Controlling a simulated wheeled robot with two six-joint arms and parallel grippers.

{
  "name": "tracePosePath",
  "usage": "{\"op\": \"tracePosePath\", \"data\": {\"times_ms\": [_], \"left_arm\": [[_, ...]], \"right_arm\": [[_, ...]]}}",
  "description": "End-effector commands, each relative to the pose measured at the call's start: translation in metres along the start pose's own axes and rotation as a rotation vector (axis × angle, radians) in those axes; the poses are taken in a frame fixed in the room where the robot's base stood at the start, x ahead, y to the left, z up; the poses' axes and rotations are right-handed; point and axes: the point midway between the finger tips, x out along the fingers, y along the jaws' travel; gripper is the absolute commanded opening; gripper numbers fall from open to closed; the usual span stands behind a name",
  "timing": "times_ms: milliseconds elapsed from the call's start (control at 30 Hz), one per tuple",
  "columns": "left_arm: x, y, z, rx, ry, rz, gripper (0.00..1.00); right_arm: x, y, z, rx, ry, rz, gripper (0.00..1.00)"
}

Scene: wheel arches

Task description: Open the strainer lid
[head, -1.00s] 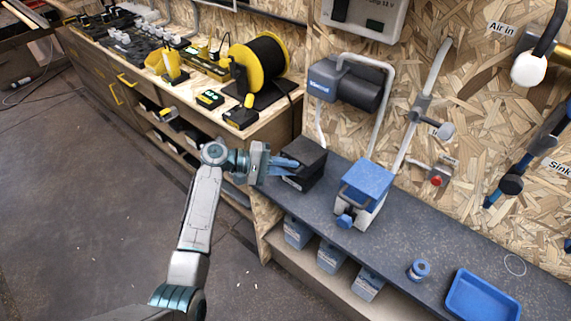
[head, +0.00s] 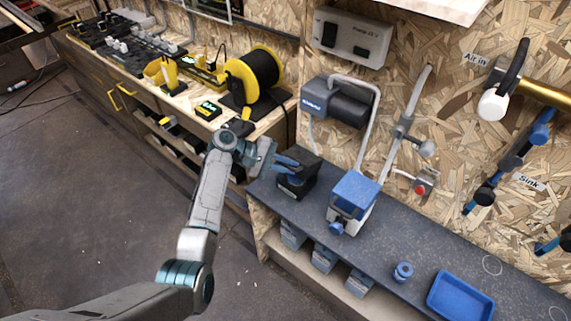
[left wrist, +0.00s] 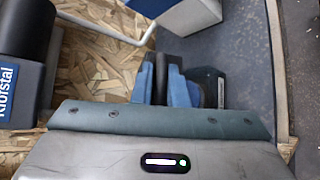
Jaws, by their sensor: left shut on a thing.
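A small black box (head: 293,187), which I take to be the strainer, stands at the left end of the dark worktop. Its black lid (head: 308,160) looks raised and tilted above the body, its far side hidden. My left gripper (head: 294,163) reaches in from the left, its blue fingers at the lid's near edge. In the left wrist view, the blue fingers (left wrist: 166,84) are shut on a dark upright piece, apparently the lid's edge or handle. How far the lid is open is hard to tell. My right gripper is out of view.
A blue-topped white device (head: 355,188) stands right of the box. A blue jar (head: 402,271) and a blue tray (head: 462,297) lie further right. A dark pump (head: 337,102) and pipes are on the chipboard wall behind. Worktop between device and jar is clear.

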Motion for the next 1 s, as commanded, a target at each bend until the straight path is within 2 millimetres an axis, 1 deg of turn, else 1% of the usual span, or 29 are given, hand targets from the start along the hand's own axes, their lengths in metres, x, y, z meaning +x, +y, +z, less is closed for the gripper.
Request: {"op": "tracePosePath", "data": {"times_ms": [33,100,433,600,1000], "left_arm": [[-0.001,0.004,0.001,-0.009,-0.001,-0.014,0.0],[-0.001,0.006,0.001,-0.024,-0.001,-0.028,0.0],[0.001,0.018,-0.001,-0.025,0.0,-0.029,0.0],[0.002,0.021,-0.002,-0.025,0.0,-0.028,0.0],[0.003,0.021,-0.003,-0.025,-0.001,-0.028,0.0]], "right_arm": [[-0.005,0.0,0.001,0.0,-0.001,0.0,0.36],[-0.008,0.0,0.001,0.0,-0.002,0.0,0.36],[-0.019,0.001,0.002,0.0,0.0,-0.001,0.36],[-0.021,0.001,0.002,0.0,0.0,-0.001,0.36],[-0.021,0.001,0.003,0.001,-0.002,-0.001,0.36]]}}
